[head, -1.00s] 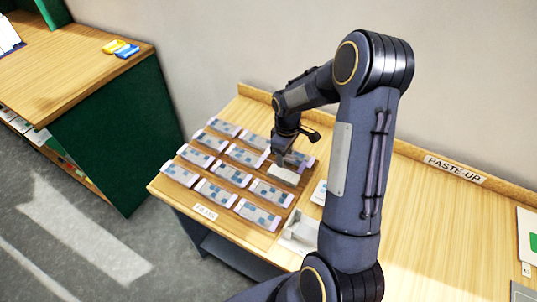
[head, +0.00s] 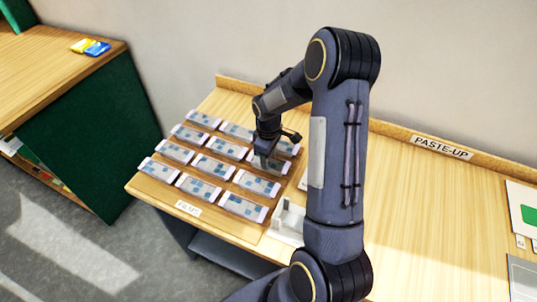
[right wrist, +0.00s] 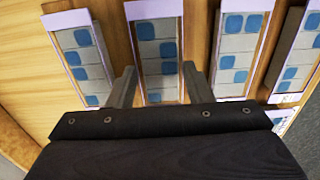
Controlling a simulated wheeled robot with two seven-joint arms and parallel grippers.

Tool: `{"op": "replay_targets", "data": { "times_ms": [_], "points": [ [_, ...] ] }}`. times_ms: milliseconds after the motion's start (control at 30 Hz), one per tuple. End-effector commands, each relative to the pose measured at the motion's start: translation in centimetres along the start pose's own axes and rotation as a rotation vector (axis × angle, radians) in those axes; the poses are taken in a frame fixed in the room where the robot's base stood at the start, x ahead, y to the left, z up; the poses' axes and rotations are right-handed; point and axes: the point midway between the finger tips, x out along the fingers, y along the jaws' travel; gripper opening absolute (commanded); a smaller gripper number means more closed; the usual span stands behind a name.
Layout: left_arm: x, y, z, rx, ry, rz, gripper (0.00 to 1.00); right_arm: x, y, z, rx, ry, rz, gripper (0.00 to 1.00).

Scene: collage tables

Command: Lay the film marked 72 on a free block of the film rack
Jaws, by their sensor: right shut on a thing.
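The film rack (head: 262,235), with a "FILMS" sign at its front, carries rows of pale films with blue squares on raised blocks. My right gripper (head: 266,158) points down over the rack's right side. It is shut on a film (right wrist: 157,50), which shows between its fingers (right wrist: 158,78) in the right wrist view. That film lies on or just above a block, level with its neighbours; I cannot tell if it touches. No number is readable on any film, so I cannot confirm the mark 72. My left gripper is not in view.
Other films lie close on both sides of the fingers, such as one in the right wrist view (right wrist: 83,60) and another (right wrist: 237,50). A white holder (head: 288,222) stands right of the rack. A "PASTE-UP" sign (head: 441,148) is at the back, with clear table before it.

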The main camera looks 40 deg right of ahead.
Motion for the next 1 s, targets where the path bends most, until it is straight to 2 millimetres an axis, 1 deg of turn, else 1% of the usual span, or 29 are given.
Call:
{"op": "replay_targets", "data": {
  "times_ms": [267, 300, 467, 500, 767, 867, 1000],
  "points": [
    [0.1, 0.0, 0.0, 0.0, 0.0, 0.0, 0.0, 0.1, 0.0, 0.0, 0.0, 0.0, 0.0, 0.25],
    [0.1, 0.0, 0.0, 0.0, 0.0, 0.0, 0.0, 0.1, 0.0, 0.0, 0.0, 0.0, 0.0, 0.49],
    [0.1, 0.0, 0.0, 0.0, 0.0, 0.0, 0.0, 0.1, 0.0, 0.0, 0.0, 0.0, 0.0, 0.7],
    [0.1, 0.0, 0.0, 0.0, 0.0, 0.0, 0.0, 0.1, 0.0, 0.0, 0.0, 0.0, 0.0, 0.72],
    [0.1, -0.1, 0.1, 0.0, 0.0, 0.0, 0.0, 0.0, 0.0, 0.0, 0.0, 0.001, 0.0, 0.72],
    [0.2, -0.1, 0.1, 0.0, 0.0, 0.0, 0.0, -0.8, 0.1, -0.1, 0.0, 0.003, 0.002, 0.72],
    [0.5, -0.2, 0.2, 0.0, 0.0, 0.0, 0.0, -3.1, 0.1, -0.1, 0.0, 0.006, 0.004, 0.72]
  ]
}}
